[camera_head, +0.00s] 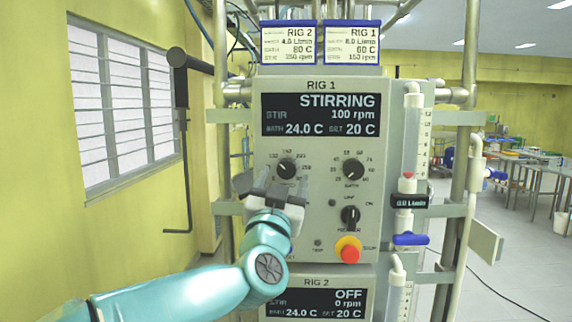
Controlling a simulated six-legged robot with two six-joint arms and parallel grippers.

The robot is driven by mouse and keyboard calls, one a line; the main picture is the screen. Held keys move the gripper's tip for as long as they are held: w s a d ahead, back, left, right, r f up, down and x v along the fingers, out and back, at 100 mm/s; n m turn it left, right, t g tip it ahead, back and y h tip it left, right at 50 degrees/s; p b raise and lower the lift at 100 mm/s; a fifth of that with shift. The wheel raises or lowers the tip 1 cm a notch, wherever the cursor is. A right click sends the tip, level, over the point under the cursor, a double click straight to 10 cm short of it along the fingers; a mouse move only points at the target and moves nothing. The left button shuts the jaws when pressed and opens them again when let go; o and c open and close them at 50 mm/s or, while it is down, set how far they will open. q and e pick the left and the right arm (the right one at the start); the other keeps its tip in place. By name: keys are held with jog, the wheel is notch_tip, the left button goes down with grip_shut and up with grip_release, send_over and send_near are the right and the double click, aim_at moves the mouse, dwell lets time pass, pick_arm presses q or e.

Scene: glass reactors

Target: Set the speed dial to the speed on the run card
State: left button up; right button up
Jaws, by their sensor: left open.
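The RIG 1 panel (318,225) stands upright ahead, its display (320,115) reading STIRRING, 100 rpm. The speed dial (287,168), a black knob with a numbered scale, is at the panel's left; its pointer is too small to read surely. The RIG 1 run card (351,44) at the top appears to read 150 rpm, beside the RIG 2 card (288,44), apparently 250 rpm. My left gripper (272,186) is open and empty, just below the speed dial in the picture, its fingers spread. It hides the dial's lower label. My right gripper is not in view.
A second knob, the bath dial (352,170), sits to the right. Below it are a black rotary switch (350,215) and a red stop button (348,249). A flow tube with a blue valve (410,239) stands right of the panel. The RIG 2 display (318,302) is below.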

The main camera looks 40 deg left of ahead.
aim_at(286, 169)
pick_arm(q)
jog(key=x, duration=0.3)
jog(key=shift+s+a+p, duration=0.1)
jog(key=shift+p, duration=0.3)
jog(key=c, duration=1.1)
jog(key=shift+o, duration=0.2)
jog(key=shift+r+m, duration=0.1)
jog(key=shift+m, duration=0.3)
jog(key=m+h+p, duration=0.1)
jog(key=m, duration=0.2)
jog(key=m+h+p, duration=0.2)
jog(key=shift+r+m, duration=0.2)
jog(key=shift+m, duration=0.2)
jog(key=shift+m+g+h+p, duration=0.3)
jog(key=shift+m+h+p, duration=0.95)
jog(key=shift+m, duration=1.15)
jog(key=shift+f, duration=0.1)
